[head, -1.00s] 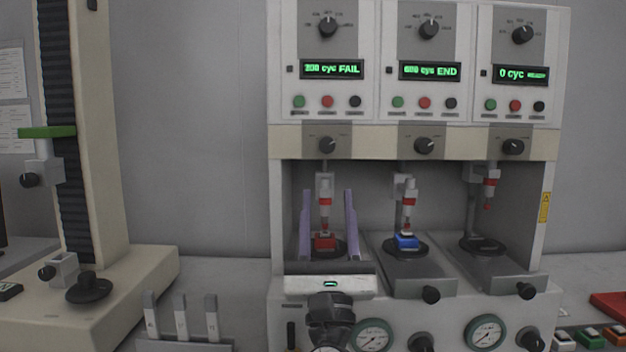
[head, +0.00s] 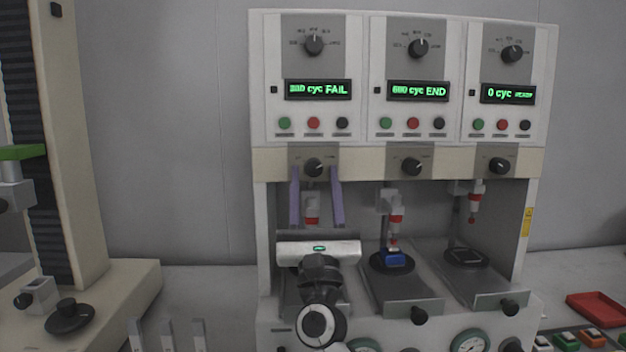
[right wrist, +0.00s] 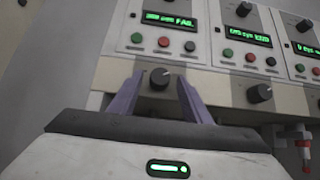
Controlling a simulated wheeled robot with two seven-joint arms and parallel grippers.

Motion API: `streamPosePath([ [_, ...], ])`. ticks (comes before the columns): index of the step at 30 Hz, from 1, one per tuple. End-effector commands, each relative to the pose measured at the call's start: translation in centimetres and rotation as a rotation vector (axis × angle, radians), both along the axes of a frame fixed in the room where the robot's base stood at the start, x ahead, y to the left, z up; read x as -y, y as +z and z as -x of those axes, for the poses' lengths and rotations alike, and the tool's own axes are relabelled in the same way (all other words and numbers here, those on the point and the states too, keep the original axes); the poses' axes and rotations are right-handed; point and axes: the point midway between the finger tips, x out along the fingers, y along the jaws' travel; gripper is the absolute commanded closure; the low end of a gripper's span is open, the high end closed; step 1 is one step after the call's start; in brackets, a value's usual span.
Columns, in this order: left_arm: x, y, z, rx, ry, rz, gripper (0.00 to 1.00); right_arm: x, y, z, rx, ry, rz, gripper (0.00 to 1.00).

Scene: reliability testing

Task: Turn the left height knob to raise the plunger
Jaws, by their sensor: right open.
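The left height knob (head: 313,168) is a black dial on the beige strip under the left display. It also shows in the right wrist view (right wrist: 160,78), between the fingertips. My right gripper (head: 315,172) is open, with its two purple fingers on either side of the knob. I cannot tell whether the fingers touch it. The left plunger (head: 312,206), with a red band, hangs below the knob, partly seen between the fingers. Its lower end and the sample under it are hidden by my gripper. My left gripper is not in view.
The middle height knob (head: 411,167) and right height knob (head: 499,165) sit on the same strip. A blue switch (head: 393,259) lies under the middle plunger (head: 396,219). A beige test stand (head: 75,180) stands at the left. A red tray (head: 598,309) lies at the right.

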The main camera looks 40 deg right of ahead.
Motion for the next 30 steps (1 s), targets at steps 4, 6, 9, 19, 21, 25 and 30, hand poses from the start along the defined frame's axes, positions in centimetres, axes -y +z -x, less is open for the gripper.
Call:
streamPosePath([
  [4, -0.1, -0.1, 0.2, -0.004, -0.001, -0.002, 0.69, 0.0, 0.0, 0.0, 0.0, 0.0, 0.0, 0.75],
  [6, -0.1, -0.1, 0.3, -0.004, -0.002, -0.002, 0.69, 0.0, 0.0, 0.0, 0.0, 0.0, 0.0, 0.86],
  [9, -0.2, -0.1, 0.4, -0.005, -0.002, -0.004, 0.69, 0.0, 0.0, 0.0, 0.0, 0.0, 0.0, 0.97],
  [19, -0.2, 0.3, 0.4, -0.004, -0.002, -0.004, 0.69, 0.1, 0.1, 0.2, -0.03, -0.001, 0.053, 0.97],
  [21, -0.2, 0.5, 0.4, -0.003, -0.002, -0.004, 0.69, 0.2, 0.1, 0.2, -0.051, -0.002, 0.086, 0.97],
  [25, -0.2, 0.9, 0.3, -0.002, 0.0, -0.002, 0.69, 0.4, 0.3, 0.3, -0.097, -0.003, 0.164, 0.97],
  [30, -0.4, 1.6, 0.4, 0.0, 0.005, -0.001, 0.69, 0.7, 0.5, 0.5, -0.177, -0.003, 0.295, 0.97],
])
